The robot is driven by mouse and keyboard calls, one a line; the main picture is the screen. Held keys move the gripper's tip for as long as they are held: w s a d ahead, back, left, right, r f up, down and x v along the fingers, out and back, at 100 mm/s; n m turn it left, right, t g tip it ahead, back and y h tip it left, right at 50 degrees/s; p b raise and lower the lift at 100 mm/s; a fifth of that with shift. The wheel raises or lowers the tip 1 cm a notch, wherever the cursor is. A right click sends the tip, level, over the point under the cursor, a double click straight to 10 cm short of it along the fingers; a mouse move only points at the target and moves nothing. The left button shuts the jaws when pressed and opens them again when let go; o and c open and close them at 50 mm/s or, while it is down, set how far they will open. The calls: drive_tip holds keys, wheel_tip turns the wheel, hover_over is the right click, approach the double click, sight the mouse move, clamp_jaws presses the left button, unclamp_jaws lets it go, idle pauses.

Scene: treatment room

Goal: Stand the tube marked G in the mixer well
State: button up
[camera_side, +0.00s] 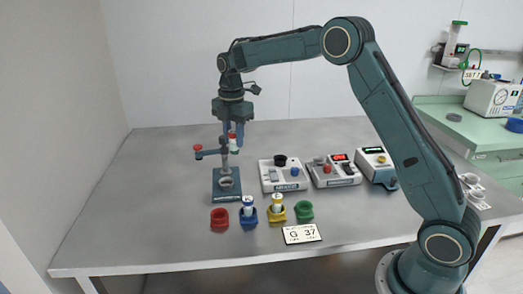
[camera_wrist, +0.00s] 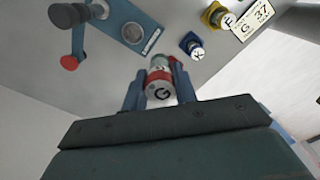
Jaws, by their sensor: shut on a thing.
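My gripper (camera_side: 233,136) is shut on the tube marked G (camera_wrist: 159,91), high above the table near the lever stand. In the side view the tube (camera_side: 233,145) shows as a red band and pale body below the fingers, roughly upright. The likely mixer is a white unit (camera_side: 283,178) with a round black well (camera_side: 281,160) on top, to the right of the gripper. The well looks empty, but its inside is too small to see.
A lever stand (camera_side: 226,193) with a red knob (camera_side: 198,147) is close to my gripper. In front are red (camera_side: 220,221), blue (camera_side: 249,222), yellow (camera_side: 277,217) and green (camera_side: 304,211) holders; blue and yellow hold tubes. Two more units (camera_side: 334,173) (camera_side: 376,167) stand right. A card (camera_side: 301,234) reads G 37.

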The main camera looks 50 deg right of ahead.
drive_tip(key=s+d+f+m, duration=0.1)
drive_tip(key=d+f, duration=0.2)
drive_tip(key=d, duration=0.7)
drive_tip(key=s+d+f+m, duration=0.1)
drive_tip(key=d+f+m, duration=0.1)
drive_tip(key=d, duration=0.9)
drive_tip(key=shift+s+f, duration=0.25)
drive_tip(key=shift+f, duration=0.4)
drive_tip(key=shift+f, duration=0.15)
drive_tip(key=shift+a+f, duration=0.1)
drive_tip(key=shift+f, duration=2.65)
drive_tip(key=shift+f, duration=0.55)
drive_tip(key=o, duration=0.7)
drive_tip(key=shift+r, duration=5.5)
